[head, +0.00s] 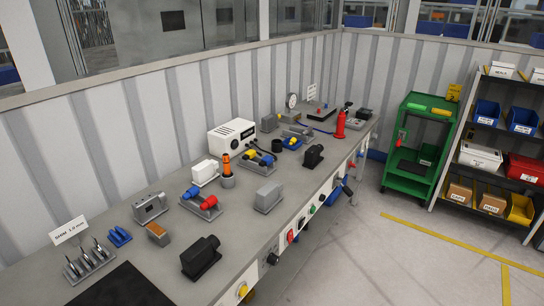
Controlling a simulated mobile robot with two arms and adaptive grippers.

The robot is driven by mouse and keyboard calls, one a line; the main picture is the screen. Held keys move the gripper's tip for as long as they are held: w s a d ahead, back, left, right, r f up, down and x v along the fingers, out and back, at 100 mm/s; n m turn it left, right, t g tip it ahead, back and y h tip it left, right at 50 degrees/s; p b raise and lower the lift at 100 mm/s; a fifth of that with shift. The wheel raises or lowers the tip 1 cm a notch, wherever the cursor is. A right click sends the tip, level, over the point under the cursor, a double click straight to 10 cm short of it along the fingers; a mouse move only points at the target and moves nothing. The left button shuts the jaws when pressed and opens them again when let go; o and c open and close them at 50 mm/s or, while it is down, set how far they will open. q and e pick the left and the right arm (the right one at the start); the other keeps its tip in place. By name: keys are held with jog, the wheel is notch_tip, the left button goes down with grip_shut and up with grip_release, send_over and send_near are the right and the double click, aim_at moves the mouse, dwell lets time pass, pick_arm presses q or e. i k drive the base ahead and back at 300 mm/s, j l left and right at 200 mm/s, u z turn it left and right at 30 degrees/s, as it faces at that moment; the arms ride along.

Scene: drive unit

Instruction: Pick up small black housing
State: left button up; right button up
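Two black housings stand on the long grey workbench (235,212) in the head view. One black housing (201,258) is near the front edge in the nearer part of the bench. The other black housing (313,155) is farther along, also towards the front edge, and looks smaller in the picture. It is farther away, so I cannot tell for sure which is the small one. Both appear free-standing with bare bench around them. Neither of my grippers is in view.
A grey housing (269,196) stands between the black ones. Red-and-blue connectors (202,204), an orange-handled tool (227,165) and a white meter (232,138) stand behind. A black mat (122,287) lies at the near end. A green cart (417,150) and shelving stand right; the floor before them is clear.

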aim_at(312, 158)
jog(key=i+l+u, duration=0.2)
jog(key=u, duration=0.2)
jog(key=i+l+u, duration=0.1)
jog(key=l+u, duration=0.35)
jog(key=i+l+u, duration=0.1)
jog(key=l+u, duration=0.6)
jog(key=u, duration=0.15)
jog(key=l+u, duration=0.1)
jog(key=l, duration=0.4)
jog(key=l+u, duration=0.1)
jog(key=l, duration=0.35)
jog(key=k+l, duration=0.1)
jog(key=l, duration=0.4)
jog(key=k+l+u, duration=0.15)
jog(key=l, duration=0.3)
jog(key=l+u, duration=0.1)
jog(key=l, duration=0.4)
jog(key=k+l+u, duration=0.1)
jog(key=l, duration=0.35)
